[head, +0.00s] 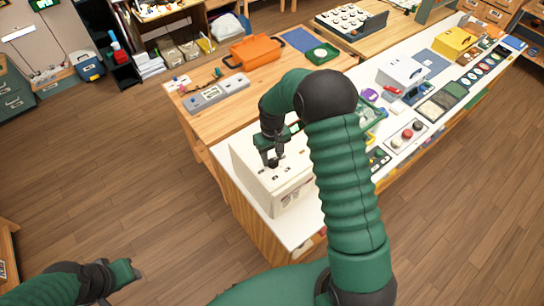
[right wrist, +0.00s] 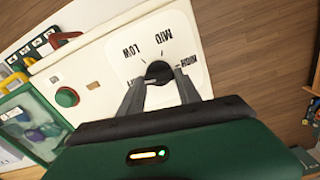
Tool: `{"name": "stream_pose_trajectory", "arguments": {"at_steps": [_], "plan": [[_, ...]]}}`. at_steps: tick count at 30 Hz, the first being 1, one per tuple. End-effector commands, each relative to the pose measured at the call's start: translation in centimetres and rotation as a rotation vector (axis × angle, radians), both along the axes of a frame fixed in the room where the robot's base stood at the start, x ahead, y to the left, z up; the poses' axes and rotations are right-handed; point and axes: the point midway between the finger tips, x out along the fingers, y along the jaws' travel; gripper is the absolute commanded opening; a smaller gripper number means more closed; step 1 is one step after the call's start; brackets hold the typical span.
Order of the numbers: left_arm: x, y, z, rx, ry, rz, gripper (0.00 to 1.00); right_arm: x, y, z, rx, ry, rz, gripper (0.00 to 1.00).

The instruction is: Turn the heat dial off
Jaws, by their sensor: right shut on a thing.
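The heat dial (right wrist: 157,69) is a dark round knob on a white plate marked LOW, MID and HIGH, seen upside down in the right wrist view. A further label at the plate's left is partly hidden by a finger. My right gripper (right wrist: 163,77) is shut on the dial, one finger on each side; which mark the dial points at is unclear. In the head view, my right gripper (head: 271,160) reaches down onto the top of a cream-white box (head: 287,198) on the counter. My left gripper (head: 127,272) is at the lower left, away from the box; its jaws are unclear.
A green button (right wrist: 67,97) sits beside the dial plate. Panels with buttons and switches (head: 406,134) line the white counter to the right. An orange case (head: 254,51) and a grey switch box (head: 216,94) are on the wooden table behind. The floor at left is clear.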

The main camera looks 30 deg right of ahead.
Motion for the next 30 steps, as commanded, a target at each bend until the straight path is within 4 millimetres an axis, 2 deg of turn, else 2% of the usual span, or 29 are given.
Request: {"name": "stream_pose_trajectory", "arguments": {"at_steps": [10, 26, 27, 30], "plan": [[0.0, 0.0, -0.31, 0.0, 0.0, 0.0, 0.36, -0.41, -0.11, -0.15, 0.003, 0.01, 0.15, 0.0], [0.0, 0.0, -0.34, 0.0, 0.0, 0.0, 0.36, -0.46, -0.25, -0.12, 0.001, 0.012, 0.18, 0.0], [0.0, 0.0, -0.34, 0.0, 0.0, 0.0, 0.36, -0.46, -0.26, -0.12, 0.001, 0.012, 0.18, 0.41], [0.01, 0.0, -0.34, 0.0, 0.0, 0.0, 0.36, -0.39, -0.25, -0.11, 0.001, 0.01, 0.179, 0.54]]}}
